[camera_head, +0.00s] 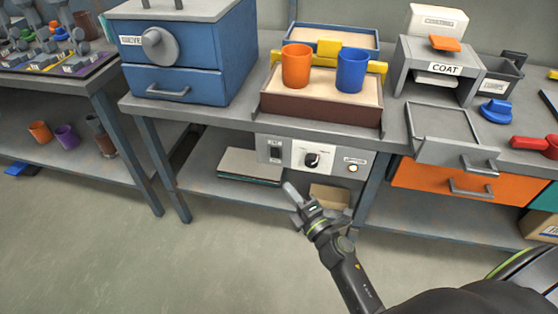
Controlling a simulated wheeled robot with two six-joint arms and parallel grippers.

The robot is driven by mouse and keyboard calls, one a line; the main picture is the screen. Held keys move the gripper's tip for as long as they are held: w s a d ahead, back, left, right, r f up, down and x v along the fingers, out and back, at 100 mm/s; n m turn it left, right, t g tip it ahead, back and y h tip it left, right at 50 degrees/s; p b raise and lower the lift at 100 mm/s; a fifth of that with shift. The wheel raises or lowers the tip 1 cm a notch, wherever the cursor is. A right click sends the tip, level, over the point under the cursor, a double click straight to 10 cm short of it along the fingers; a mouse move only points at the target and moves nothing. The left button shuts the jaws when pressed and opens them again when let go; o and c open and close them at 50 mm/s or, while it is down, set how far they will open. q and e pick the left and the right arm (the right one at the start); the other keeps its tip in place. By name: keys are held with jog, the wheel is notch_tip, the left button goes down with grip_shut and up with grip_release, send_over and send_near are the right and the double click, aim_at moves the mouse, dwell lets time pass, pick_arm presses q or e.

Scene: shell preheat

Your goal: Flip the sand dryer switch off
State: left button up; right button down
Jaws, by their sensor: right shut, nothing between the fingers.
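The sand dryer (312,108) is a brown box with pale sand on the bench. Its control panel (298,149) hangs below the bench's front edge. The panel has a dark switch (275,152) at the left, a black round knob (312,159) in the middle and a small pale round indicator (353,168) at the right. I cannot tell which way the switch is set. My right gripper (290,188) is shut and empty, pointing up toward the panel, just below the switch and apparently apart from it. My left gripper is not in view.
An orange cup (296,66) and a blue cup (352,70) stand on the dryer. A blue kiln-like box (185,55) is at left. A grey COAT stand (440,70), a grey tray (441,122) and an orange drawer (440,179) are at right. The floor in front is clear.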

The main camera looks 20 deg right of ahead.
send_near(272, 151)
jog(key=w+a, duration=0.2)
jog(key=a, duration=0.1)
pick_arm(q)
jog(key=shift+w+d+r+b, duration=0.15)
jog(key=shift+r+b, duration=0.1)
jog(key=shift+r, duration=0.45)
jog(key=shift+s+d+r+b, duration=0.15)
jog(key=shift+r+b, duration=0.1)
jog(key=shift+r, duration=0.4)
pick_arm(e)
jog(key=shift+w+d+r, duration=0.1)
jog(key=shift+w+d, duration=0.2)
jog(key=shift+w, duration=0.35)
jog(key=shift+w+d, duration=0.25)
jog(key=shift+w, duration=0.35)
jog(key=shift+w+d+r, duration=0.1)
jog(key=shift+w+d, duration=0.2)
jog(key=shift+w, duration=0.35)
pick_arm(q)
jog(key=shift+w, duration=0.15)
pick_arm(e)
jog(key=shift+w+d, duration=0.1)
jog(key=shift+w, duration=0.05)
jog(key=shift+r, duration=0.1)
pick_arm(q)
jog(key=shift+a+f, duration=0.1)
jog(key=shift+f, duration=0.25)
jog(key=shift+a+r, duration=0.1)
